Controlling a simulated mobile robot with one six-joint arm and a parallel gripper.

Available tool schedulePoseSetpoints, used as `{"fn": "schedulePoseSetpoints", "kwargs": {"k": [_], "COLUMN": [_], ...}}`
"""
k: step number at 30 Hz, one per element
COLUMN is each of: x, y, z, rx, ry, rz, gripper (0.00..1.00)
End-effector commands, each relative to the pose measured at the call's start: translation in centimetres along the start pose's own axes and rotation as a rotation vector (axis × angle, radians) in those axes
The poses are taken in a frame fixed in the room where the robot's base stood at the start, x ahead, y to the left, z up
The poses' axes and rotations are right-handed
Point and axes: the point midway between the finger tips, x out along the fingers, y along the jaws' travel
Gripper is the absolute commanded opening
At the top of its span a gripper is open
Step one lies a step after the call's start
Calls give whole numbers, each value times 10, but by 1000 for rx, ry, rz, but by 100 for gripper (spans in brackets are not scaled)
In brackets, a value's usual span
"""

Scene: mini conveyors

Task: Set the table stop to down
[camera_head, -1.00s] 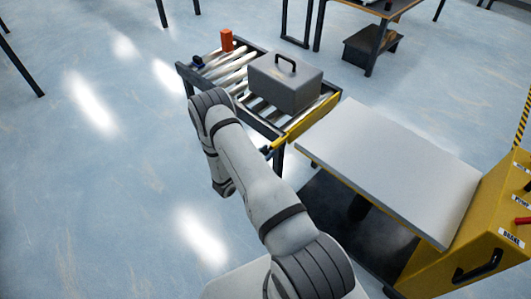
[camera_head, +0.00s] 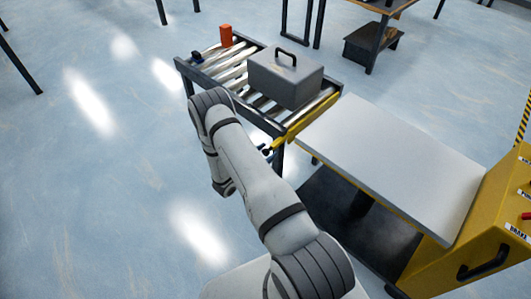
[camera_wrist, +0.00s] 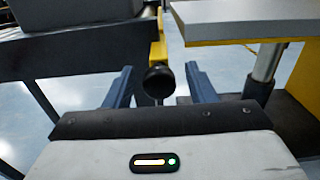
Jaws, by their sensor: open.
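The table stop is a yellow bar (camera_head: 312,116) across the near end of the roller conveyor (camera_head: 184,68), beside the white-topped table (camera_head: 395,160). I cannot tell whether it is up or down. In the wrist view a round black knob (camera_wrist: 159,78) sits in front of a yellow upright part (camera_wrist: 156,48). My gripper (camera_wrist: 158,88) is open, with one blue finger on each side of the knob, apart from it. In the head view my arm hides most of the gripper.
A grey case (camera_head: 286,80) with a black handle stands on the rollers close to the stop. An orange object (camera_head: 226,36) is at the far end. A yellow console (camera_head: 490,215) with a handle adjoins the white-topped table. Open floor lies left of my arm.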

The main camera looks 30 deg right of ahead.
Motion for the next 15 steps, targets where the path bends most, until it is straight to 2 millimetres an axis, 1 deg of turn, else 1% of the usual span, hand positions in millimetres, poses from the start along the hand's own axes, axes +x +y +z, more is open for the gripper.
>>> {"fn": "schedulePoseSetpoints", "kwargs": {"k": [2,5,12,15], "x": [-2,-13,-54,-67], "y": [0,1,1,1], "z": [0,0,-1,-1], "rx": [0,0,0,0], "ry": [0,0,0,0], "rz": [1,4,5,4], "gripper": [50,50,50,50]}}
